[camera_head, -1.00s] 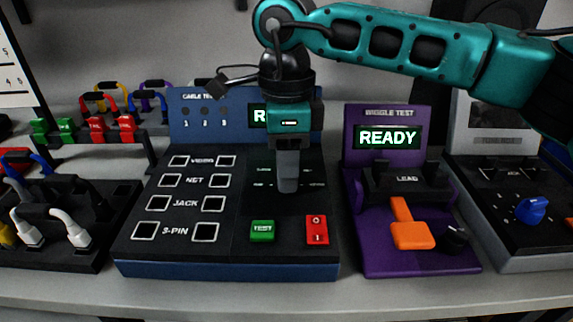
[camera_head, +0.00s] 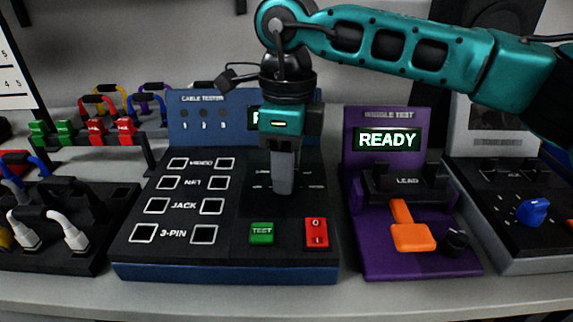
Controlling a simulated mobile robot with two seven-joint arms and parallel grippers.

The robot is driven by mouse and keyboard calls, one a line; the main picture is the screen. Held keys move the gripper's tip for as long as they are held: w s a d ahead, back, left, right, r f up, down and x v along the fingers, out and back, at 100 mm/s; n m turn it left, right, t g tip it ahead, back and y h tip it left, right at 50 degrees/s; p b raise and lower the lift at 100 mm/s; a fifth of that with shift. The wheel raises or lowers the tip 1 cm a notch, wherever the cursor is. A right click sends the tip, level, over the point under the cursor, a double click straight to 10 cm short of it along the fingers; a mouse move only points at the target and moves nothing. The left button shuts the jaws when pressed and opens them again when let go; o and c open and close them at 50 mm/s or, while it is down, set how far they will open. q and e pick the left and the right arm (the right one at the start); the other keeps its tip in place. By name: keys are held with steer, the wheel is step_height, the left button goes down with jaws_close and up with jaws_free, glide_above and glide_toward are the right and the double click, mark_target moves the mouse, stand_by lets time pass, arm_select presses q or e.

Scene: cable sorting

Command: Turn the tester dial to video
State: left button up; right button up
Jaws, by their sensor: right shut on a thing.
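The blue cable tester (camera_head: 225,272) stands in the middle of the bench. Its black face has rows of white-framed sockets labelled VIDEO, NET, JACK and 3-PIN, a green TEST button (camera_head: 262,232) and a red switch (camera_head: 316,233). My right gripper (camera_head: 282,185) points down over the tester's dial area and is shut there. The dial itself is hidden behind the fingers, and small labels around it are too blurred to read surely. The tester's screen is mostly covered by my gripper. My left gripper is not in view.
A purple wiggle tester (camera_head: 370,260) with a READY screen (camera_head: 387,138) and orange lever (camera_head: 412,236) stands to the right. Beyond it is a grey tester with a blue knob (camera_head: 532,211). Racks of coloured plugs (camera_head: 97,130) and a black cable block (camera_head: 60,262) are at left.

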steer(key=o, duration=1)
steer(key=shift+o, duration=0.2)
step_height(320, 180, up, 13)
steer(key=p, duration=0.2)
steer(key=shift+w, duration=0.4)
steer(key=shift+s, duration=0.1)
